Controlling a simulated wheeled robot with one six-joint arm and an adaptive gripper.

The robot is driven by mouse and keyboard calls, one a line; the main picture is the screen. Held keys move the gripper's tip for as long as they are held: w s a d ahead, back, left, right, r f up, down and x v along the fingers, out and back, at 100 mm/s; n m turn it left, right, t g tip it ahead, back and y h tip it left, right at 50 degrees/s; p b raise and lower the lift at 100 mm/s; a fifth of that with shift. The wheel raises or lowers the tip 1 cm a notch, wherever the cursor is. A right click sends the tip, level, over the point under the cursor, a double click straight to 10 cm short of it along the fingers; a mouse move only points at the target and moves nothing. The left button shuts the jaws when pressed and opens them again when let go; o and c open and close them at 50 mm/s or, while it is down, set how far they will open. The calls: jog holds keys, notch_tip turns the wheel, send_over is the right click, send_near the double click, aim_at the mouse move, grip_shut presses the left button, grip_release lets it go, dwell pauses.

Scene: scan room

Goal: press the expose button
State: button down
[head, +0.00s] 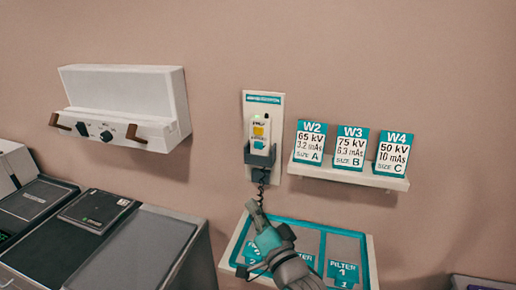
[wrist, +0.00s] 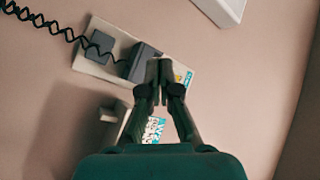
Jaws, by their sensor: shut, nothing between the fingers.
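A white hand switch (head: 259,146) with a yellow patch and a teal patch on its face sits upright in a dark cradle (head: 270,161) on a white wall plate (head: 271,103). Its lettering is too small to tell which patch is the expose button. My gripper (head: 251,206) is shut and empty, below the cradle in the head view, close to the coiled cord. In the wrist view my gripper (wrist: 159,64) overlaps the edge of the dark cradle (wrist: 142,66) and hides part of the wall plate (wrist: 93,67); I cannot tell whether they touch.
A coiled black cord (wrist: 42,20) hangs from the hand switch. A shelf (head: 347,176) with cards W2, W3 and W4 is to the right. A teal-edged filter tray (head: 370,262) lies below, partly behind my arm. A white wall box (head: 128,103) and dark-topped cabinets (head: 137,253) are left.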

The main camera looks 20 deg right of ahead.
aim_at(258, 145)
jog(key=w+r, duration=0.4)
jog(key=r, duration=0.4)
jog(key=shift+w+a+m+t+y, duration=0.15)
jog(key=shift+a+m+t+y, duration=0.25)
jog(key=shift+w+d, duration=0.1)
jog(key=w+d, duration=0.5)
jog(key=w, duration=0.2)
jog(key=shift+w+d, duration=0.15)
dwell(1.3)
jog(key=shift+w+d, duration=0.1)
jog(key=shift+w, duration=0.05)
jog(key=shift+w+d, duration=0.3)
jog(key=shift+w, duration=0.1)
dwell(0.9)
jog(key=shift+s, duration=0.1)
jog(key=shift+s+a, duration=0.55)
jog(key=shift+s, duration=0.1)
